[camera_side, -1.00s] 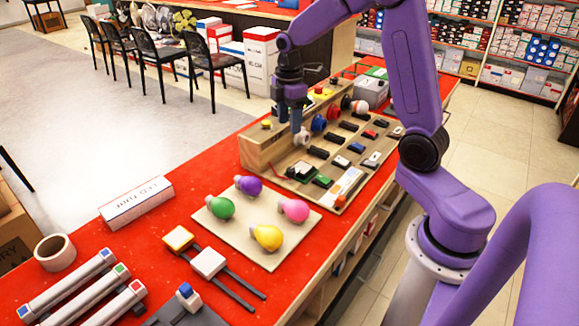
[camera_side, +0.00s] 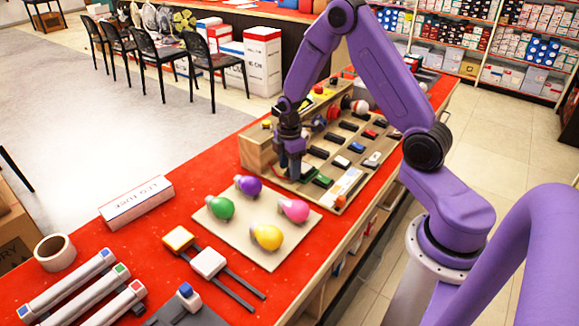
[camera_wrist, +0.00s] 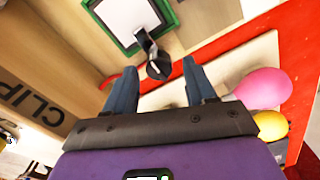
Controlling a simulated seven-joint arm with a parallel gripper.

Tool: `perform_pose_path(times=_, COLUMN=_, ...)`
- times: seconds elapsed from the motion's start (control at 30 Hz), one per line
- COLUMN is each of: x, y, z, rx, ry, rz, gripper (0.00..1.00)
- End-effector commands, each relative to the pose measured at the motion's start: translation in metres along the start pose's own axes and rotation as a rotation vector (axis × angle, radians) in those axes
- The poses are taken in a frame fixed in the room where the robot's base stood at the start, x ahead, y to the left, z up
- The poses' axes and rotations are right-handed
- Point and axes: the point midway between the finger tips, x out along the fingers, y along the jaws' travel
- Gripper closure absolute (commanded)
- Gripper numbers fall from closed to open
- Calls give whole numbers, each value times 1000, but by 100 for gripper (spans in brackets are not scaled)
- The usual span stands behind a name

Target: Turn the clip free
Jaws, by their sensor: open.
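The clip (camera_wrist: 150,45) shows in the wrist view as a dark bent lever with a round black end. It lies against a white panel in a green frame (camera_wrist: 172,12). My gripper (camera_wrist: 160,84) is open, with one blue-grey finger on each side of the clip's round end. I cannot tell whether either finger touches it. In the side view my gripper (camera_side: 293,170) is low over the near left part of the wooden board, and it hides most of the green-framed panel and the clip.
The wooden board (camera_side: 256,152) has a raised left wall and rows of switches (camera_side: 341,161). A beige mat (camera_side: 232,232) with several coloured bulbs lies just in front. The wrist view shows the pink bulb (camera_wrist: 264,87) and the lettered wood (camera_wrist: 28,100).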

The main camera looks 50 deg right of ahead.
Motion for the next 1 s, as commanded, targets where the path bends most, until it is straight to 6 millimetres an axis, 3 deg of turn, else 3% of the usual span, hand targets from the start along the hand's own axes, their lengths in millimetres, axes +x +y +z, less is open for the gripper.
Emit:
perform_pose_path(times=0.33, x=3, y=0, z=0, rx=0, ry=0, rz=1, gripper=45)
perform_pose_path(times=0.5, x=3, y=0, z=0, rx=0, ry=0, rz=1, gripper=100)
perform_pose_path(times=1.0, x=3, y=0, z=0, rx=107, ry=0, rz=0, gripper=100)
